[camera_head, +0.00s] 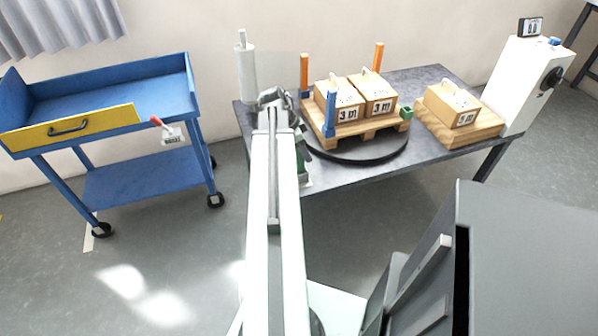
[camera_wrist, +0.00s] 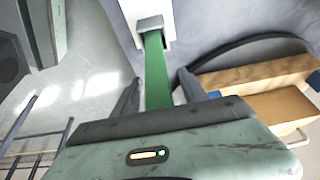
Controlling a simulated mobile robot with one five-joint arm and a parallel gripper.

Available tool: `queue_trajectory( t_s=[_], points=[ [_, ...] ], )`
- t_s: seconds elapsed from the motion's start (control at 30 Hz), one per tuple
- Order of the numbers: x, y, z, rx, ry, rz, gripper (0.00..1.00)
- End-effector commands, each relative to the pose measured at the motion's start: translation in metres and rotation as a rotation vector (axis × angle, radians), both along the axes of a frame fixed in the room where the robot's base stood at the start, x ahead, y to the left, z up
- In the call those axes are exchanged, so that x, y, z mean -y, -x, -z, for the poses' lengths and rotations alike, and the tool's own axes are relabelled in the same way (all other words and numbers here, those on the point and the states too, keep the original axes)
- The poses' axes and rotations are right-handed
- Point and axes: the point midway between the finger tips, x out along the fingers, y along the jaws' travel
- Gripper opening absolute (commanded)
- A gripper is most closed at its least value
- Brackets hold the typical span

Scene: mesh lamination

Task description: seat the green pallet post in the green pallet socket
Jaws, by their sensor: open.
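The green pallet post (camera_wrist: 157,72) stands between the open fingers of my gripper (camera_wrist: 158,84) in the wrist view, its far end at a grey and white holder (camera_wrist: 150,24). Whether either finger touches it, I cannot tell. In the head view the post (camera_head: 302,165) shows only partly beside my arm, at the table's front edge. The green pallet socket (camera_head: 406,112) is at the right front corner of the wooden pallet (camera_head: 368,128), and it looks empty. The pallet rests on a black turntable (camera_head: 355,155).
Orange posts (camera_head: 304,72) and a blue post (camera_head: 330,115) stand at other pallet corners. Boxes (camera_head: 375,92) sit on the pallet. Another box (camera_head: 452,103) on a wooden base stands right, beside a white machine (camera_head: 520,80). A white cylinder (camera_head: 246,70) stands left. A blue cart (camera_head: 110,100) is farther left.

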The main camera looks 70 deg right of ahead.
Motion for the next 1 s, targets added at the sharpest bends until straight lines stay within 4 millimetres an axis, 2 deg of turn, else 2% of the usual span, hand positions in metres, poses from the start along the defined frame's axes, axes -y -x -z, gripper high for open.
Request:
queue_trajectory(
  t_s=[0.07,0.23,1.0],
  points=[
    [-0.0002,-0.0001,-0.0014,0.0,0.0,0.0,0.48],
    [-0.0002,-0.0003,-0.0015,0.0,0.0,0.0,0.01],
    [-0.0004,-0.0005,-0.0014,0.0,0.0,-0.001,0.0]
  ],
)
